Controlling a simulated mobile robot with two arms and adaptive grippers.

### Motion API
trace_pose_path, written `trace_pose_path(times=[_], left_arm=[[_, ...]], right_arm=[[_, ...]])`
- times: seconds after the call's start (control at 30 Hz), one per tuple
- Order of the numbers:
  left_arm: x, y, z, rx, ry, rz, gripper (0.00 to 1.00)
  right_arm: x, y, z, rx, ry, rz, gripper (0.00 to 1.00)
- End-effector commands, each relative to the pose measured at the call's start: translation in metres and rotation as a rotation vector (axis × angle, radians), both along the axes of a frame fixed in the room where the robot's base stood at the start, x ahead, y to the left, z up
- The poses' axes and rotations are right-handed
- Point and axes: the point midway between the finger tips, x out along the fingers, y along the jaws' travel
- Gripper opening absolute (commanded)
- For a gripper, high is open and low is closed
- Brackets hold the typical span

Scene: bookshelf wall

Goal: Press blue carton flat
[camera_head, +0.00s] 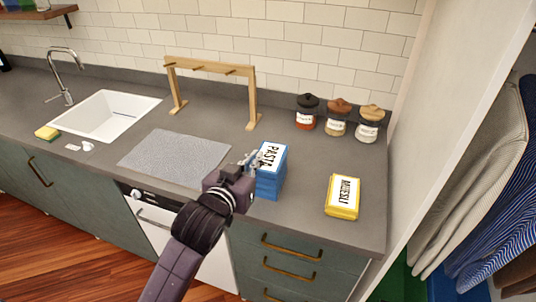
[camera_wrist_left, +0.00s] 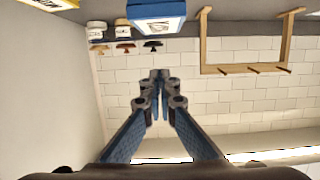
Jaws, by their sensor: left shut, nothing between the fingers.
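The blue carton (camera_head: 268,187), with a white label reading PASTA, stands on the grey counter near its front edge. Its blue and white side also shows at the top of the left wrist view (camera_wrist_left: 157,10). My left gripper (camera_head: 254,158) is shut and empty. In the head view its fingertips overlap the left edge of the carton's upper part; I cannot tell whether they touch it. In the left wrist view the closed fingertips (camera_wrist_left: 160,75) show with a gap between them and the carton. My right gripper is not in view.
A low yellow MUESLI pack (camera_head: 343,196) lies to the right. Several lidded jars (camera_head: 336,122) stand by the wall. A wooden rack (camera_head: 212,69), a grey mat (camera_head: 175,155) and a sink (camera_head: 112,112) are to the left. The counter between the carton and yellow pack is clear.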

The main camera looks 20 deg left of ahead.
Motion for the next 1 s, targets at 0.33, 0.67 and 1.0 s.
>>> trace_pose_path(times=[0.33, 0.67, 1.0], left_arm=[[0.005, 0.000, -0.002, 0.001, 0.004, 0.001, 0.00], [0.050, -0.001, -0.011, 0.001, 0.003, 0.001, 0.00], [0.098, -0.003, -0.024, 0.000, 0.005, 0.000, 0.00]], right_arm=[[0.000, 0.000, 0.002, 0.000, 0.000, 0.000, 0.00], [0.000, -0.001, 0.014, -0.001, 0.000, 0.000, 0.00], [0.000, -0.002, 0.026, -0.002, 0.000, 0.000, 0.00]])
